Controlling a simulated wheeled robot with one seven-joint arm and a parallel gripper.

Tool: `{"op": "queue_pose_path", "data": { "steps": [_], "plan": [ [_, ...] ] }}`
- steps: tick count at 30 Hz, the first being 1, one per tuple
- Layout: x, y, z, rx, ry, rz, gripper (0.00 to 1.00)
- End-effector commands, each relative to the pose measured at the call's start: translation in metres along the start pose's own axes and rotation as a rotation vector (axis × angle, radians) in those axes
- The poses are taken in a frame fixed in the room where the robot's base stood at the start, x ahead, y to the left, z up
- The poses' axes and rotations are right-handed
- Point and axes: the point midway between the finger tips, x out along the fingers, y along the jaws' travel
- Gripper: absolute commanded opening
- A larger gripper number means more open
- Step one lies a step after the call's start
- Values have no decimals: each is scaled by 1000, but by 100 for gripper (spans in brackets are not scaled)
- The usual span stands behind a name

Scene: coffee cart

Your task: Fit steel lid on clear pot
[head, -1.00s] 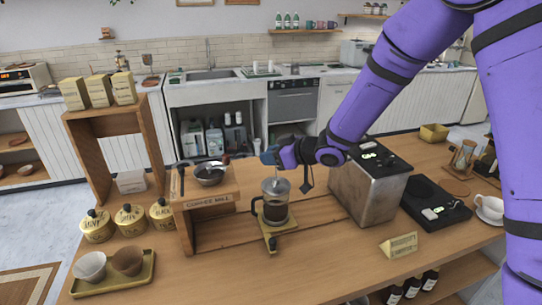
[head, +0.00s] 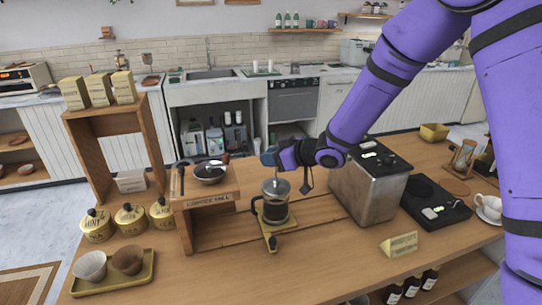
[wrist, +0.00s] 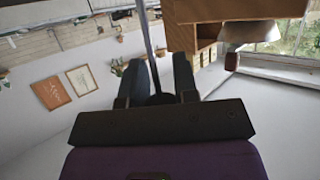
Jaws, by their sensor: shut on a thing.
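The clear pot (head: 276,211) stands upright on a small yellow stand at the middle of the wooden counter, with dark contents inside and a dark handle on its left. The steel lid (head: 275,187) is at the pot's top, with a thin rod rising from it. I cannot tell whether it is fully seated on the rim. My gripper (head: 269,158) is directly above the pot, shut on the upper end of the lid's rod. In the wrist view the rod (wrist: 149,42) runs up from between the two dark fingers (wrist: 160,80); the pot is not visible there.
Left of the pot stands the wooden coffee mill stand (head: 209,201) with a metal bowl (head: 210,172). A steel box machine (head: 364,190) stands close on the right. A yellow sign (head: 399,245) is at the front right. The front middle of the counter is clear.

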Motion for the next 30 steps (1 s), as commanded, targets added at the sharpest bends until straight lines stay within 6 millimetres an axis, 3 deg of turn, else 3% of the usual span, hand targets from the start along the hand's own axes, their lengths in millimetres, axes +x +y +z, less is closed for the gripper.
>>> {"op": "queue_pose_path", "data": {
  "steps": [8, 9, 11, 20, 30],
  "plan": [
    [2, 0, 5, 0, 0, 0, 0],
    [2, 0, 5, -1, 0, 0, 30],
    [2, 0, 5, -1, 0, 0, 38],
    [0, 0, 5, -1, 0, 0, 38],
    [-22, 1, 4, 0, 0, 1, 38]
  ]
}}
